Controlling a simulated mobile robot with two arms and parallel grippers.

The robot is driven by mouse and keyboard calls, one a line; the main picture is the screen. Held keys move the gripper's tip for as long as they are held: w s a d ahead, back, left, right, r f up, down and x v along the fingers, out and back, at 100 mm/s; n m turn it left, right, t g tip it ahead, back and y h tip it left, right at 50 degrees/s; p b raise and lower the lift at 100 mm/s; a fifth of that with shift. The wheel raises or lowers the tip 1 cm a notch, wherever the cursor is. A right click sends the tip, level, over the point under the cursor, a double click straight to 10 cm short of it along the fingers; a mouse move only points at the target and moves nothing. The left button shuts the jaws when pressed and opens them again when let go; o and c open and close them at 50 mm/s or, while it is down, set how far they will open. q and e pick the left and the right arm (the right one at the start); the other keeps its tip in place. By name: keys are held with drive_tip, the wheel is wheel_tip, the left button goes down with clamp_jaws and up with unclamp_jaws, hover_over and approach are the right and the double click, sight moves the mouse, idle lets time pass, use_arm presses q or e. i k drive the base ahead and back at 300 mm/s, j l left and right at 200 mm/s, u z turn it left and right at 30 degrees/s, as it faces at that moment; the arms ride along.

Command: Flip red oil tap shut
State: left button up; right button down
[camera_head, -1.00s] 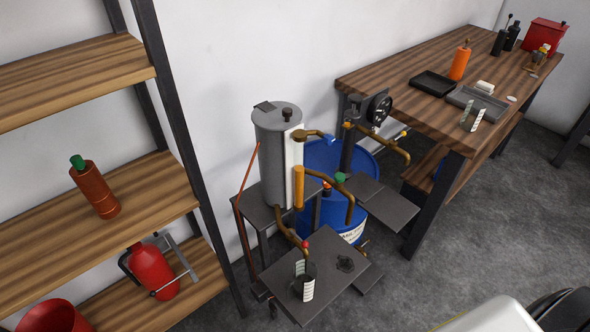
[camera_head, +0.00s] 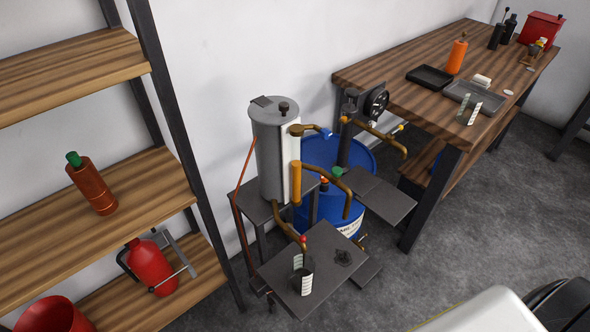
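A small red tap handle (camera_head: 304,239) sits at the lower end of a curved brass pipe (camera_head: 286,228). The pipe comes down from a grey metal cylinder (camera_head: 275,160) with a white front strip. A cup (camera_head: 302,281) with a white scale stands just below the red tap on a dark metal plate (camera_head: 322,238). The handle is too small to tell whether it is turned open or shut. Neither of my grippers is in view.
A blue drum (camera_head: 360,157) stands behind the pipes, with a green tap (camera_head: 337,172) and a blue tap (camera_head: 326,132) nearby. A wooden shelf (camera_head: 100,205) is close on the left. A wooden workbench (camera_head: 440,75) stands at the right.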

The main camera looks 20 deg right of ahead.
sight(302, 238)
drive_tip(key=l+u, duration=0.1)
drive_tip(key=l, duration=0.4)
drive_tip(key=l+u, duration=0.1)
drive_tip(key=l, duration=0.35)
drive_tip(key=k+l+u, duration=0.1)
drive_tip(key=l, duration=0.4)
drive_tip(key=l+u, duration=0.1)
drive_tip(key=l, duration=0.35)
drive_tip(key=k+l+u, duration=0.1)
drive_tip(key=l, duration=0.4)
drive_tip(key=k+l+u, duration=0.1)
drive_tip(key=l, duration=0.35)
drive_tip(key=k+l, duration=0.15)
drive_tip(key=l, duration=0.3)
drive_tip(key=k+l+u, duration=0.15)
drive_tip(key=l, duration=0.3)
drive_tip(key=i+l, duration=0.05)
